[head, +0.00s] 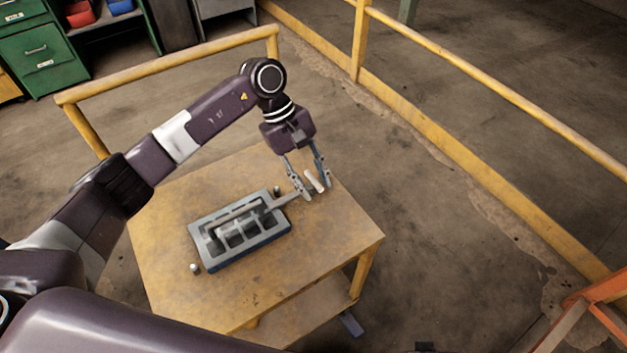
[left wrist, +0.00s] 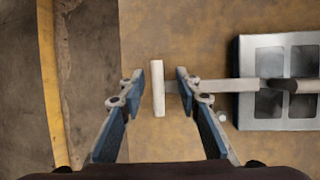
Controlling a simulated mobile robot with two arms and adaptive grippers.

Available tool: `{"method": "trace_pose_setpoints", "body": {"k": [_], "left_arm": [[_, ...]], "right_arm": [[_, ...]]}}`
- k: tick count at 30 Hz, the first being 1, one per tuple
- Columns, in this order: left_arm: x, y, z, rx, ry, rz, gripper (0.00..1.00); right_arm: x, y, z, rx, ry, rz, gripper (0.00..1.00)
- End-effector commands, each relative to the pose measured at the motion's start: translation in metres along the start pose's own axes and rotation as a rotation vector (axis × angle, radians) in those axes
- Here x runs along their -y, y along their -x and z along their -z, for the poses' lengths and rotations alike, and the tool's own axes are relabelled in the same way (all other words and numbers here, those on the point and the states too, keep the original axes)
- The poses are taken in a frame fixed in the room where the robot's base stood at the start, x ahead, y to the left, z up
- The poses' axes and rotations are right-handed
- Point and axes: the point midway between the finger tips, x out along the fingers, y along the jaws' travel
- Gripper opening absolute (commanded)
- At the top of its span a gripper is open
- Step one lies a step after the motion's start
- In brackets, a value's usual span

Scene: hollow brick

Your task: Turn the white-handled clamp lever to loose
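The white handle (head: 314,181) sits at the end of a grey clamp lever (head: 289,200), which reaches right from the grey hollow brick mould (head: 208,257) on the table. My left gripper (head: 309,193) is over the table's far right part with its fingers pointing down. In the left wrist view, the open blue-padded fingers (left wrist: 157,84) stand on either side of the white handle (left wrist: 158,89), with a gap on both sides. The lever (left wrist: 228,86) runs right toward the mould (left wrist: 245,60), passing the right fingertip. My right gripper is out of view.
The worn yellow table (head: 325,262) has bare room around the mould. A small white-topped peg (head: 194,267) stands near the mould's left corner, another (head: 277,190) behind it. Yellow rails (head: 490,95) run behind and right. An orange frame (head: 590,312) stands at lower right.

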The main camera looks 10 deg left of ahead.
Motion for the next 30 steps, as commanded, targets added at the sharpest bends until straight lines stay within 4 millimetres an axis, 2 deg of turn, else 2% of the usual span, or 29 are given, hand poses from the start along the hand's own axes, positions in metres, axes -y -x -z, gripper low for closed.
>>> {"method": "trace_pose_setpoints", "body": {"k": [3,12,25,30], "left_arm": [[0.0,0.0,0.0,0.0,0.0,0.0,0.31],[0.0,0.001,0.0,0.0,0.0,-0.001,0.0],[0.0,0.001,0.0,-0.013,0.052,-0.025,0.0],[-0.001,0.0,0.001,-0.033,0.144,-0.065,0.0]], "right_arm": [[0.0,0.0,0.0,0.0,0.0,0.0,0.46],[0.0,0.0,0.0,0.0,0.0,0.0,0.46],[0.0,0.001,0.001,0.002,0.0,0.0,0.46],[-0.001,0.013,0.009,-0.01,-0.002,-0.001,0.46]]}}
